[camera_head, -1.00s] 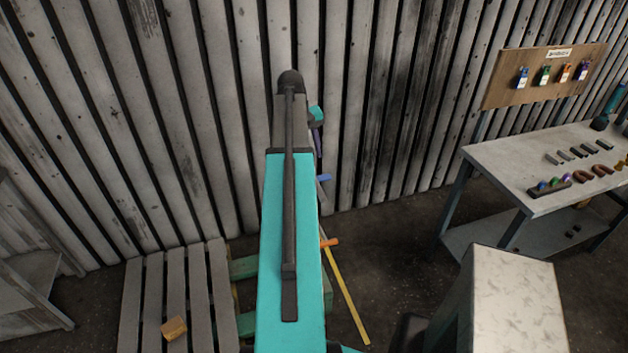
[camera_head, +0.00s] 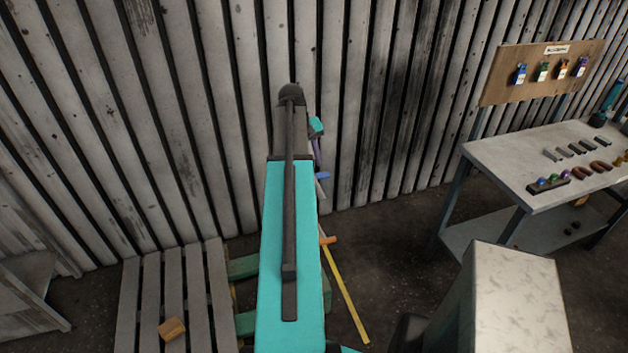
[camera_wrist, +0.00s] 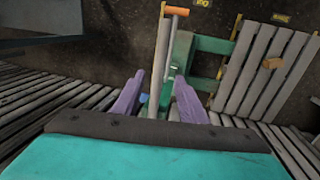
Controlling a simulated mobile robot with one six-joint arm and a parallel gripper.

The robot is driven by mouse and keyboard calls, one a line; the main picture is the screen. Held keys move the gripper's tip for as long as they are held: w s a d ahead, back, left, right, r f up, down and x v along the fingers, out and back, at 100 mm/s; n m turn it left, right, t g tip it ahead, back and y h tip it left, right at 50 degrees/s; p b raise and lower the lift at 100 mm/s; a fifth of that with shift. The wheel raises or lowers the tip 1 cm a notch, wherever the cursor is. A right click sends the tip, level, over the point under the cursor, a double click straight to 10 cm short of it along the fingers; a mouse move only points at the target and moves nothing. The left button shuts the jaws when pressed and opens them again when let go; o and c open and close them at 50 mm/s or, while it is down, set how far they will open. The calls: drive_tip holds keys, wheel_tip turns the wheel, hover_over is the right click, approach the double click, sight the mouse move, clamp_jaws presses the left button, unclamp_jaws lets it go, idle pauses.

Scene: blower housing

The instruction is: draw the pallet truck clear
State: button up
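The green pallet truck (camera_head: 246,267) stands right of the slatted pallet, partly hidden behind my teal arm. Its green parts also show in the wrist view (camera_wrist: 211,45), with bars reaching toward the pallet. A pale handle shaft with an orange crossbar (camera_head: 328,240) shows beside my arm; in the wrist view the orange crossbar (camera_wrist: 176,11) is at the top. My gripper (camera_wrist: 159,77) has purple fingers spread apart, one on each side of the pale shaft in that view. Gaps show on both sides; I cannot tell the depth between fingers and shaft. In the head view my arm hides most of the gripper.
The grey slatted pallet (camera_head: 173,285) carries a tan block (camera_head: 172,328). A slatted wall (camera_head: 390,90) stands close behind. A workbench (camera_head: 540,165) with small parts is at right, and a pale block-shaped surface (camera_head: 515,295) stands nearer. A yellow floor line (camera_head: 345,295) crosses dark floor.

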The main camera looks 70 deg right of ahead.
drive_tip(key=shift+s+d+f+b, duration=0.2)
drive_tip(key=shift+f+b, duration=0.5)
drive_tip(key=shift+f, duration=0.65)
drive_tip(key=shift+s+d+f+b, duration=0.2)
drive_tip(key=shift+f+b, duration=0.55)
drive_tip(key=shift+f, duration=0.65)
drive_tip(key=shift+s+d+f+b, duration=0.1)
drive_tip(key=shift+s+f+b, duration=0.1)
drive_tip(key=shift+f+b, duration=0.85)
drive_tip(key=shift+f+p, duration=0.3)
drive_tip(key=shift+p, duration=0.05)
clamp_jaws()
drive_tip(key=shift+d, duration=0.6)
drive_tip(key=shift+a+r, duration=0.1)
drive_tip(key=shift+a, duration=0.3)
